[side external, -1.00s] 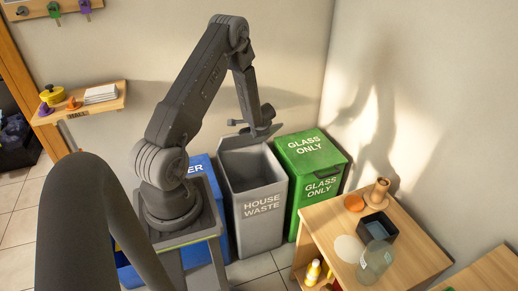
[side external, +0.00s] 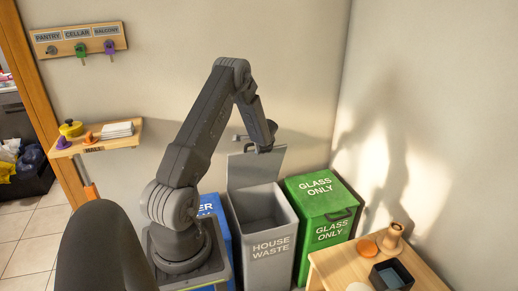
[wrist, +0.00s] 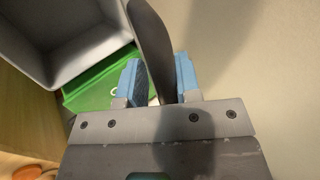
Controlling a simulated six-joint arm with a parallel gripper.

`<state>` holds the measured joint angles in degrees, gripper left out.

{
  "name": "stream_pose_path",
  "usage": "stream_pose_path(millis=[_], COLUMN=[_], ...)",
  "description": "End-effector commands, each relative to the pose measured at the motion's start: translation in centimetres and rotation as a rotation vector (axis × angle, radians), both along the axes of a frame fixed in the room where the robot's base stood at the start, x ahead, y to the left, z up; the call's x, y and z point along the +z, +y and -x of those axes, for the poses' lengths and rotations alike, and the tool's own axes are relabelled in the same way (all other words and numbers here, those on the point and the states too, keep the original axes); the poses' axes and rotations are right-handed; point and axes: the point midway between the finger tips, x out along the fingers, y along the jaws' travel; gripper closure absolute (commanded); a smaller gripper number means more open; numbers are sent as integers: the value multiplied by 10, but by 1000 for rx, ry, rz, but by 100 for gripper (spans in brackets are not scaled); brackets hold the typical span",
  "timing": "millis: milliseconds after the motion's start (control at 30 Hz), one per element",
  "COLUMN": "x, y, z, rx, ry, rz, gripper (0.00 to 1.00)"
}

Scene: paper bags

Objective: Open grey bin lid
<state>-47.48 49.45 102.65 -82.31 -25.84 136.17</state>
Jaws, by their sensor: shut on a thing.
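The grey bin (side external: 266,243) marked HOUSE WASTE stands between a blue bin and a green bin. Its grey lid (side external: 250,171) stands raised at the back, and the bin's mouth is open. My gripper (side external: 263,148) is at the lid's upper edge. In the side view, the fingertips are too small to make out.
The green GLASS ONLY bin (side external: 318,195) stands close at the right, its lid down. The blue bin (side external: 209,206) is at the left, partly hidden by my arm. A wall is close behind. A wooden table (side external: 345,262) with a dark box (side external: 391,275) is at front right.

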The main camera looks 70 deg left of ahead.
Motion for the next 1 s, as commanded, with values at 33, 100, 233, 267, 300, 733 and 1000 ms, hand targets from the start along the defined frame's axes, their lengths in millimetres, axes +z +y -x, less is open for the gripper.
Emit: stream_pose_path(millis=[33, 100, 233, 267, 300, 733, 1000], x=[-1, -1, -1, -1, -1, 25, 72], y=[1, 1, 0, 0, 0, -22, -61], z=[0, 0, 0, 0, 0, -1, -1], rx=[4, 4, 3, 3, 3, -1, -1], ry=[0, 0, 0, 0, 0, -2, -3], rz=[-2, -2, 0, 0, 0, -1, -2], gripper=[100, 100, 58, 58, 58, 58, 58])
